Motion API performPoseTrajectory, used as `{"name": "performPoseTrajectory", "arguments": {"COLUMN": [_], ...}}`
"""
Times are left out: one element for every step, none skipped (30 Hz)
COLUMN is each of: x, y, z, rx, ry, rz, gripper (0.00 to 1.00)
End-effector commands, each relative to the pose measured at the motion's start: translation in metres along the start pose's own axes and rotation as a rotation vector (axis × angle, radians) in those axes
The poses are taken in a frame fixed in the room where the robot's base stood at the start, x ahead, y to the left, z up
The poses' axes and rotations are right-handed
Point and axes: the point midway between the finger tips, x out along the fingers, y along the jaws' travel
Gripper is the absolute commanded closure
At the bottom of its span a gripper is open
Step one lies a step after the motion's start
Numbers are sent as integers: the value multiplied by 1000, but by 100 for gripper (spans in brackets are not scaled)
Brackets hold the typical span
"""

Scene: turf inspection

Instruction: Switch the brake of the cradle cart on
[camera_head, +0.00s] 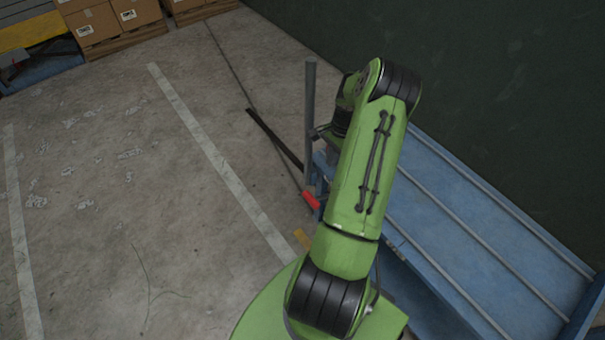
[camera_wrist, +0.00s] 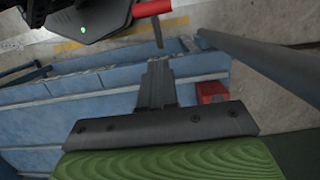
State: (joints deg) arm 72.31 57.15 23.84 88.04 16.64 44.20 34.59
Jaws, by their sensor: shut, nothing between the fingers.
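The cradle cart (camera_wrist: 100,97) is blue; its ribbed deck (camera_head: 470,205) lies at the right in the head view. A red grip (camera_head: 311,200) sits low at its near left corner, beside my arm. In the wrist view a red grip (camera_wrist: 152,8) shows at the top edge, and a separate red block (camera_wrist: 212,92) sits right of my fingers. I cannot tell which position the brake is in. My gripper (camera_wrist: 157,66) is shut and empty over the cart's edge, apart from the red grip. In the head view my arm mostly hides it.
A grey upright post (camera_head: 310,110) rises at the cart's corner, close to my gripper; it crosses the wrist view at right (camera_wrist: 260,65). A dark wall (camera_head: 480,80) stands beyond the cart. Boxes on pallets (camera_head: 95,25) stand at the back left. The floor at left is clear.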

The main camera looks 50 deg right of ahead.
Motion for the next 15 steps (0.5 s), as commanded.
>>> {"name": "performPoseTrajectory", "arguments": {"x": [0,0,0,0,0,-1,0,0,2,4,8,14,19,25,34], "y": [0,0,0,0,0,0,0,0,0,0,0,0,0,0,0], "z": [0,0,0,0,0,0,0,0,1,1,1,1,1,1,1], "rx": [2,2,1,0,0,-1,-1,-2,-2,-2,-2,-2,-3,-3,-4], "ry": [-1,-1,0,0,0,0,0,0,-1,-1,-2,-2,-2,-3,-4], "rz": [0,0,0,0,0,0,0,0,1,1,1,1,2,2,2], "gripper": [100,100,100,100,100,100,100,100,100,100,100,100,100,100,100]}}
